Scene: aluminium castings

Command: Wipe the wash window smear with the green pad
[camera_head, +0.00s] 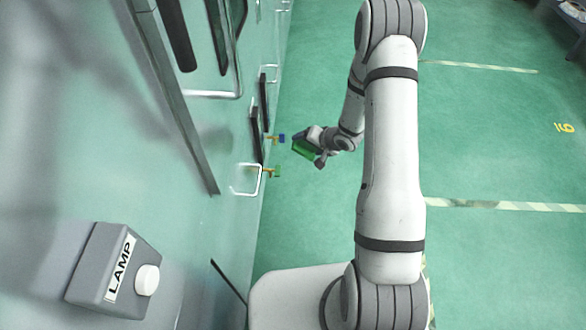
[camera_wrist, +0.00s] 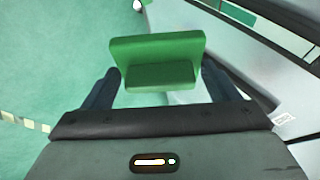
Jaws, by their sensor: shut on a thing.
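The green pad (camera_head: 305,151) is in my gripper (camera_head: 313,143), out to the right of the pale teal machine wall (camera_head: 215,215) in the head view. In the wrist view the pad (camera_wrist: 157,48) sits between the two dark fingers of my gripper (camera_wrist: 161,80), which are shut on it. The pad is apart from the wall. I cannot make out the wash window smear with certainty. The left part of the wall has blurry grey patches that may be reflections.
A grey LAMP box (camera_head: 112,270) with a white knob is at lower left. Green floor (camera_head: 480,130) is open at right.

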